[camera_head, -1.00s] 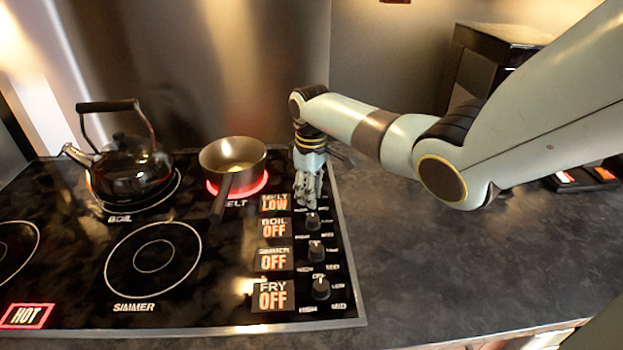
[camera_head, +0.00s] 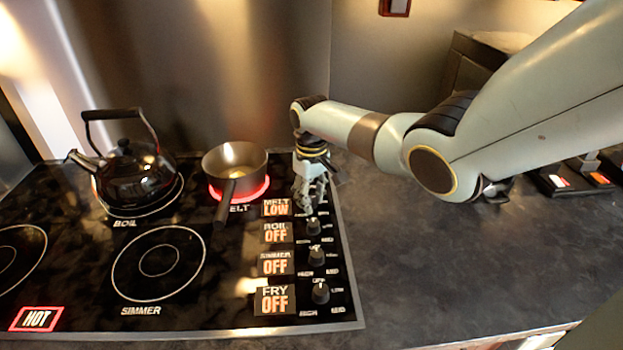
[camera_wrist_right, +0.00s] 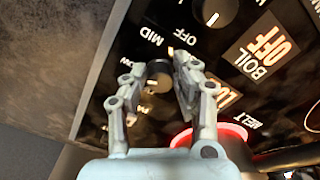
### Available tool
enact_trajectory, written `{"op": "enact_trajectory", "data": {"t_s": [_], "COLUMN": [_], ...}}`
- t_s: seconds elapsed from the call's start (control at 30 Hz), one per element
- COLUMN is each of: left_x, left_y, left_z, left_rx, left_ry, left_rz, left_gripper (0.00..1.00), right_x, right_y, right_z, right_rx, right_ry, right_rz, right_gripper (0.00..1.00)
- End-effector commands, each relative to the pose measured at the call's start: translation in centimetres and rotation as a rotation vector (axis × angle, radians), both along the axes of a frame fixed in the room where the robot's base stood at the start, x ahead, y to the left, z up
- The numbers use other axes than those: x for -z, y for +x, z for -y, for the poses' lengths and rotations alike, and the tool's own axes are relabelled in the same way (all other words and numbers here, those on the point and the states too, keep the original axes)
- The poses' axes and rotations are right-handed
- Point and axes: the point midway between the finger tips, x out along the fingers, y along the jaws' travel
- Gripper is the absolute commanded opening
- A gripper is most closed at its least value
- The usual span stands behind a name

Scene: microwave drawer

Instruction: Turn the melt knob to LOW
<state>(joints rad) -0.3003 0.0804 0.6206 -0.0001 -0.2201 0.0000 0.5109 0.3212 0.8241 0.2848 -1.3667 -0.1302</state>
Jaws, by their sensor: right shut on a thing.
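The melt knob (camera_wrist_right: 158,84) is a dark round knob, seen in the right wrist view between the fingers of my right gripper (camera_wrist_right: 152,88). The gripper is shut on it. In the head view the right gripper (camera_head: 311,198) points down at the far end of the knob column and hides this knob. The melt display (camera_head: 276,207) reads LOW in lit orange letters. The melt burner (camera_head: 258,191) glows red under a pot. My left gripper is not in view.
The boil knob (camera_head: 314,227) and two more knobs stand in a column nearer the front, their displays reading OFF. A saucepan (camera_head: 235,160) sits on the melt burner, its handle toward the front. A black kettle (camera_head: 135,175) stands at left. Dark counter (camera_head: 440,270) is clear at right.

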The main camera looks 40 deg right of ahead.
Motion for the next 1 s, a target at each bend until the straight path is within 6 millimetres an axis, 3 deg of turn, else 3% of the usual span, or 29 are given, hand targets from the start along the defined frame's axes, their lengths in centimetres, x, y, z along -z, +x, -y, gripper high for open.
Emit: {"op": "enact_trajectory", "data": {"t_s": [0.13,0.17,0.33,0.7,0.87,1.0], "left_x": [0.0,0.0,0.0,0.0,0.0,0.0], "left_y": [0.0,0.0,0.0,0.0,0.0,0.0], "left_z": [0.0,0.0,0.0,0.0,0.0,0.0], "left_rx": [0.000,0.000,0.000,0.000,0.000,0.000], "left_ry": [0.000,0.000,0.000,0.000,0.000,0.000], "left_rz": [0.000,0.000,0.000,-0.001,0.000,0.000], "left_gripper": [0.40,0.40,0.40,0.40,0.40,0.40], "right_x": [-0.1,-0.1,-0.1,-0.8,-3.4,-6.8], "right_y": [0.1,0.1,0.1,0.1,0.1,0.1], "right_z": [0.1,0.1,0.0,0.0,0.1,0.1], "right_rx": [-0.001,-0.001,-0.001,-0.001,-0.003,-0.003], "right_ry": [-0.001,-0.001,-0.001,0.000,-0.003,-0.002], "right_rz": [0.002,0.002,0.002,0.002,0.006,0.005], "right_gripper": [0.00,0.30,0.51,0.51,0.51,0.51]}}
